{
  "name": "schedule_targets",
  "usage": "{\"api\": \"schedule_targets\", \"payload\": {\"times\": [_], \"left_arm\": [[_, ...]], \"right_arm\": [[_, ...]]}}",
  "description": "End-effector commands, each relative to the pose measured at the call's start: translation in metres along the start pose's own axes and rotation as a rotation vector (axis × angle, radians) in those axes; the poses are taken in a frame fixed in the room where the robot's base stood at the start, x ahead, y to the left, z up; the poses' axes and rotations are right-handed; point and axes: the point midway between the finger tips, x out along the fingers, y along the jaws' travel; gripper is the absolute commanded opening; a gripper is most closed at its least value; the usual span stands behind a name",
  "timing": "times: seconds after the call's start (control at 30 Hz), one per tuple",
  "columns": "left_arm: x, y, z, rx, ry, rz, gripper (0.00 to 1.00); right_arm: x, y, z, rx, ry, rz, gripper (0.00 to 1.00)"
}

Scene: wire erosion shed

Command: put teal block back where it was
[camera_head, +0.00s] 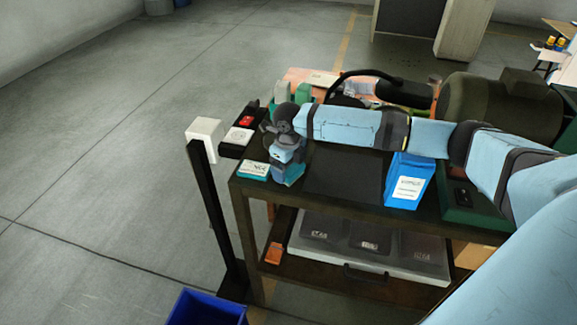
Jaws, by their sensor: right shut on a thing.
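My right arm comes in from the right above the bench, and its hand (286,161) points down at the bench's front left corner. The right gripper is shut on the teal block (293,173), which shows low at the hand, just above or touching the bench top. The hand hides most of the block and the fingertips, so I cannot tell whether it touches the bench. My left gripper is not in view.
A teal-sided box with a white label (253,170) sits left of the hand. A blue box (409,181) stands to the right on the dark bench (345,196). A blue bin (207,309) is on the floor.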

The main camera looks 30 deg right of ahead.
Motion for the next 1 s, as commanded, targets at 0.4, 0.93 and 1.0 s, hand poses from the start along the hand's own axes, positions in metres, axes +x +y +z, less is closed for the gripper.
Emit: {"api": "schedule_targets", "payload": {"times": [0.4,0.93,1.0], "left_arm": [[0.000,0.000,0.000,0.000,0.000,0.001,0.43],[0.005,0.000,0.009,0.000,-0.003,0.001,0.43],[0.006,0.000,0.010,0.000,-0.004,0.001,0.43]], "right_arm": [[0.003,0.000,0.000,0.000,0.001,0.000,1.00],[-0.070,0.000,0.001,0.000,-0.003,-0.001,1.00],[-0.085,0.000,0.001,0.000,-0.003,0.000,1.00]]}}
